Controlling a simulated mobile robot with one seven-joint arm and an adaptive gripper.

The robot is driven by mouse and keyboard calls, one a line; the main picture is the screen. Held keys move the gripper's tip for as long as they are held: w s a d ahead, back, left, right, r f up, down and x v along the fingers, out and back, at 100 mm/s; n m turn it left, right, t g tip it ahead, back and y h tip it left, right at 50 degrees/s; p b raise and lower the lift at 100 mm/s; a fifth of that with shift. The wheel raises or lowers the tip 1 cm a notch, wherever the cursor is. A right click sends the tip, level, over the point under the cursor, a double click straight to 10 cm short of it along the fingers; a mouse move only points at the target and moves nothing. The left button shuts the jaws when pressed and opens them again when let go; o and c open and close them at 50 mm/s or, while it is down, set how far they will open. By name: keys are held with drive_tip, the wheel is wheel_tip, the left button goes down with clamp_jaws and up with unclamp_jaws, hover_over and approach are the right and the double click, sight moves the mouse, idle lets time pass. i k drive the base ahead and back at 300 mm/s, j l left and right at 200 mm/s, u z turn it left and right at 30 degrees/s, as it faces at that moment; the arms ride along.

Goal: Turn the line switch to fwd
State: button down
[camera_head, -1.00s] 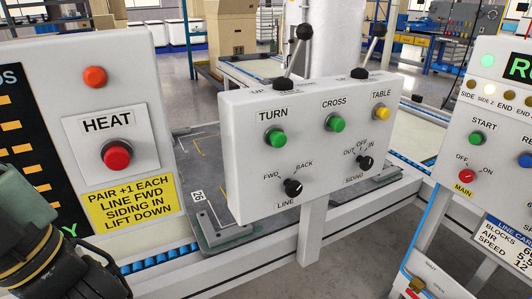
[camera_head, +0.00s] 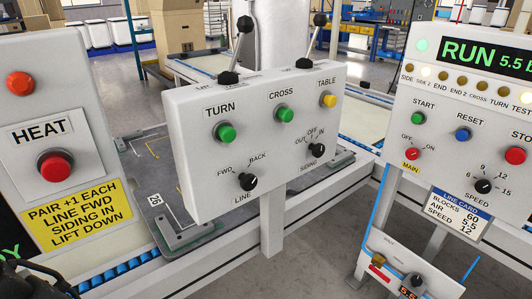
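The line switch (camera_head: 247,181) is a black rotary knob low on the white control box (camera_head: 190,165). FWD is printed to its upper left, BACK to its upper right and LINE below it. Its pointer is too small for me to tell which label it faces. Nothing touches the knob. Only a dark piece of my arm shows at the bottom left corner; my gripper is not in view.
The siding knob (camera_head: 316,150) is right of the line switch. Green TURN (camera_head: 226,132) and CROSS (camera_head: 285,115) buttons and a yellow TABLE button (camera_head: 329,101) sit above. The HEAT panel (camera_head: 85,120) stands left, the RUN panel (camera_head: 400,120) right.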

sight(248, 182)
drive_tip(key=k+z, duration=0.25)
drive_tip(key=z, duration=0.25)
drive_tip(key=k+l+z, duration=0.15)
drive_tip(key=z, duration=0.35)
drive_tip(key=k, duration=0.1)
